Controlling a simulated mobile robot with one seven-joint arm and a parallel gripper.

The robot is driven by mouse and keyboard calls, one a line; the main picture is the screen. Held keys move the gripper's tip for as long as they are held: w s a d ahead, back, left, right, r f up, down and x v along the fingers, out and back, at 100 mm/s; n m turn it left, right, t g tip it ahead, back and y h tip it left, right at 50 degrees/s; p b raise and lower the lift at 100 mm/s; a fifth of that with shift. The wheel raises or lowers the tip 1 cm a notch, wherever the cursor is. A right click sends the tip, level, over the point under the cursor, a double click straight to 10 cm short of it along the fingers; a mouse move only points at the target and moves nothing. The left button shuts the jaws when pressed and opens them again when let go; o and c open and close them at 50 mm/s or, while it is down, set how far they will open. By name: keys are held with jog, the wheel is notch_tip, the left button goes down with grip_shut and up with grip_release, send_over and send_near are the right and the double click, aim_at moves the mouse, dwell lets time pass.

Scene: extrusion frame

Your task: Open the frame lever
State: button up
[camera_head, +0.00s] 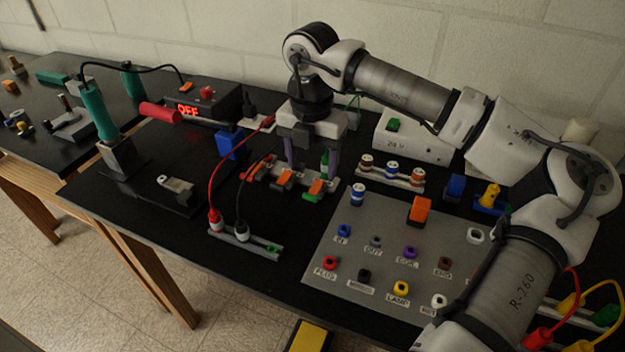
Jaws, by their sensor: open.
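My gripper (312,168) points down in the middle of the table, its two fingers apart. It is just above or beside a grey connector rail (277,182) that carries several small orange levers (284,179). One orange lever (315,187) is close to the right finger. The fingers hide part of the rail's back, and I cannot tell whether they touch it. Nothing shows held between the fingers. I cannot tell for sure which lever is the frame lever; a red handle (160,112) also sticks out at the back left, near the black box.
A grey panel (385,255) with coloured sockets lies to the right. A black box reading OFF (205,103) and a soldering-iron-like green tool (98,112) stand left.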

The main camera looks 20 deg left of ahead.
aim_at(312, 193)
notch_tip(312, 193, down, 7)
jog(key=shift+p, duration=0.65)
jog(key=c, duration=1)
jog(key=shift+w+r, duration=0.1)
jog(key=shift+r, duration=0.05)
jog(key=g, duration=0.1)
jog(key=w+r+g+p, duration=0.1)
jog(key=g, duration=0.2)
jog(key=shift+w+r+g+p, duration=0.15)
jog(key=shift+r+g+p, duration=0.15)
jog(key=shift+p, duration=0.1)
jog(key=g+p, duration=0.1)
jog(key=w+g, duration=0.1)
jog(key=g, duration=0.1)
jog(key=shift+r+p, duration=0.25)
jog(key=shift+p, duration=0.15)
jog(key=shift+w+g+p, duration=0.4)
jog(key=shift+g+p, duration=0.1)
jog(key=shift+g, duration=0.4)
